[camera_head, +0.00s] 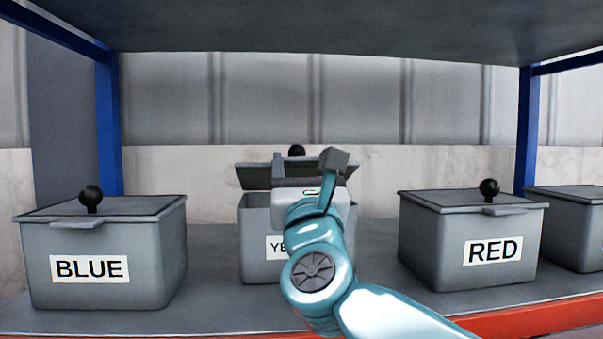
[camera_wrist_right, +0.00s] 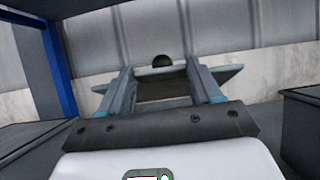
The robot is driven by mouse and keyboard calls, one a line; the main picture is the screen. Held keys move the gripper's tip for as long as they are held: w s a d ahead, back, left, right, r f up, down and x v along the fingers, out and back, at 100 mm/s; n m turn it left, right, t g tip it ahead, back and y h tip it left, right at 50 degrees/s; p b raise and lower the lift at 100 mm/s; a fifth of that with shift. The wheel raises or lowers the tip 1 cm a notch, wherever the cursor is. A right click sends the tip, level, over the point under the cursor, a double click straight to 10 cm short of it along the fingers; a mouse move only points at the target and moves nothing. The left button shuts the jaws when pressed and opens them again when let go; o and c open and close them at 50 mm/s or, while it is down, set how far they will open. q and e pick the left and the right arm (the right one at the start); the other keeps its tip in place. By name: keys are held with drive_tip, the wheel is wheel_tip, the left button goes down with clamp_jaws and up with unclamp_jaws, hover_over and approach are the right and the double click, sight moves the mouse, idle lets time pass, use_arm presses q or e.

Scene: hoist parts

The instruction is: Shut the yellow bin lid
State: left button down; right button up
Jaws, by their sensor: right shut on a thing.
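The yellow bin (camera_head: 257,225) is a grey box in the middle of the shelf in the head view, with a label that shows only "YE"; my right arm covers the rest. Its dark grey lid (camera_head: 257,177) is raised above the rim with a gap, and its black knob (camera_head: 296,151) points up. My right gripper (camera_head: 303,165) is in front of the lid. In the right wrist view, the gripper's fingers (camera_wrist_right: 160,76) are on either side of the lid (camera_wrist_right: 165,88) and shut on it; the exact contact is hard to see. My left gripper is not in view.
The closed blue bin (camera_head: 95,250) stands to the left and the closed red bin (camera_head: 465,240) to the right. Another grey bin (camera_head: 575,225) is at the right edge. A shelf panel (camera_head: 320,30) hangs above, with blue posts (camera_head: 108,130) at the sides.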

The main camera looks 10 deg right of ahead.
drive_tip(key=shift+w+a+f, duration=0.1)
drive_tip(key=shift+f, duration=0.15)
drive_tip(key=o, duration=1.5)
drive_tip(key=shift+w, duration=0.1)
drive_tip(key=shift+s+f, duration=0.25)
drive_tip(key=shift+s, duration=0.25)
use_arm(q)
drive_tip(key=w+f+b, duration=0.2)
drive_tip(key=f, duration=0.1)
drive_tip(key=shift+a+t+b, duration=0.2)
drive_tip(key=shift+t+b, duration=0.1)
drive_tip(key=shift+b, duration=0.1)
use_arm(e)
drive_tip(key=v, duration=1.5)
drive_tip(key=shift+s, duration=0.2)
